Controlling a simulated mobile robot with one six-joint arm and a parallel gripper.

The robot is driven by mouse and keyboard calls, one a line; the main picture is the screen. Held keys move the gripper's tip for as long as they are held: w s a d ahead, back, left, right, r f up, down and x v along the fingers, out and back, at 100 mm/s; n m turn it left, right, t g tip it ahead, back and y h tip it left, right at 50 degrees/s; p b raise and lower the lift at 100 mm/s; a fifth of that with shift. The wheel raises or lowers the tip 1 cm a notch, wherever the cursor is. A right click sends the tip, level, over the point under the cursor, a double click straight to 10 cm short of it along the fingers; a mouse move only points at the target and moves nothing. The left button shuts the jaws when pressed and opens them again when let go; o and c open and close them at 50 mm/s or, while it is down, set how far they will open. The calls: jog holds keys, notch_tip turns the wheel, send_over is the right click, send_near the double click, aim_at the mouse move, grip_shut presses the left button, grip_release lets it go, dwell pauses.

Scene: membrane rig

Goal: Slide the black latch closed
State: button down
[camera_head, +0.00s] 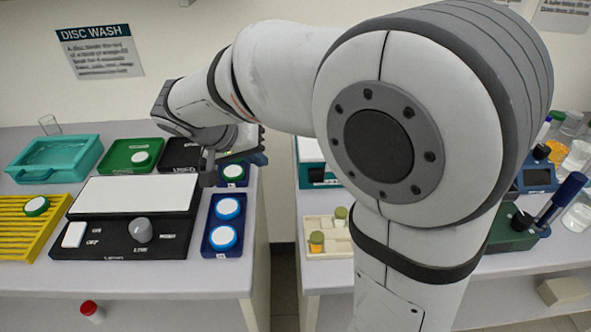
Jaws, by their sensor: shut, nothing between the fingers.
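I cannot make out the black latch; it may be hidden behind my gripper or too small to tell. My gripper (209,178) is shut and empty, pointing down near the right end of the black rig (103,240). The rig has a white panel (136,194) along its back, with a grey knob (140,230) and a white switch (74,235) in front. Whether my fingertips touch anything cannot be told. My gripper and wrist hide part of the bench behind the rig's right end.
A blue tray (223,253) with white discs stands right of the rig. A green tray (117,159), a teal basin (17,172) and a yellow rack (21,243) stand around it. A gap separates the right bench, which holds a cream rack (321,245) with vials.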

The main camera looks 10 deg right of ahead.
jog(key=d+f, duration=0.2)
jog(key=d, duration=0.1)
jog(key=w+d+f+p, duration=0.1)
jog(key=d+f, duration=0.2)
jog(key=w+d+f, duration=0.1)
jog(key=d+f, duration=0.2)
jog(key=shift+d, duration=0.15)
dwell(0.4)
